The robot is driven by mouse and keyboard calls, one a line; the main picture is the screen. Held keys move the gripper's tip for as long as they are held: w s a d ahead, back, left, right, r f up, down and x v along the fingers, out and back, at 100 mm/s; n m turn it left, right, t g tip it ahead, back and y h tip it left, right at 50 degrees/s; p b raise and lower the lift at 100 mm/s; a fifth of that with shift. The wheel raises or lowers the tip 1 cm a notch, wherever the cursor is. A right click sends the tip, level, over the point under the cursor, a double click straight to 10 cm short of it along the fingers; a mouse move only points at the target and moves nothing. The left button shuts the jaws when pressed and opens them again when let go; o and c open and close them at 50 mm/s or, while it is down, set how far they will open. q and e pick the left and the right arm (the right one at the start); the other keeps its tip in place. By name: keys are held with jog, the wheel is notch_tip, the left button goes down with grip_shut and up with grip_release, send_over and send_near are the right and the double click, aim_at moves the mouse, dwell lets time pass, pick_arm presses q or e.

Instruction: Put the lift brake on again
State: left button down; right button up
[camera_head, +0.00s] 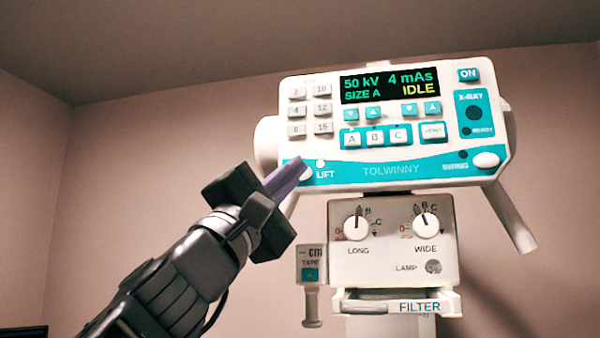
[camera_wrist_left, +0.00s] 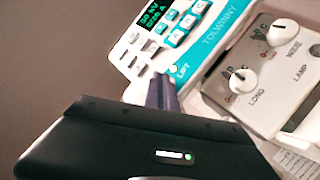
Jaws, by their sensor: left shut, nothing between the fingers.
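The white and teal control panel (camera_head: 390,172) has a LIFT label at its lower left, with a small pale round lamp (camera_head: 320,163) above it. A white LIFT button (camera_head: 306,174) sits left of the label, partly covered by my fingers. My left gripper (camera_head: 299,165) is shut and empty, its purple fingertips at the LIFT button; I cannot tell whether they touch it. In the left wrist view the gripper (camera_wrist_left: 163,82) points at the panel corner beside the LIFT label, and the button is hidden. My right gripper is not in view.
A white SWING button (camera_head: 486,160) is at the panel's right, with a dark lamp (camera_head: 463,154). The display (camera_head: 390,84) reads 50 kV, 4 mAs, SIZE A, IDLE. Below are the collimator box (camera_head: 391,240) with two dials, a tape holder (camera_head: 311,262) and a filter slot (camera_head: 420,307).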

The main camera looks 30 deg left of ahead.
pick_arm(q)
jog(key=shift+w+a, duration=0.1)
jog(key=shift+w, duration=0.3)
dwell(0.6)
jog(key=shift+s, duration=0.15)
jog(key=shift+s+d, duration=0.25)
jog(key=shift+s, duration=0.4)
jog(key=s, duration=0.1)
jog(key=s+d, duration=0.1)
jog(key=s, duration=0.2)
jog(key=shift+s+d, duration=0.3)
jog(key=shift+s, duration=0.05)
dwell(1.0)
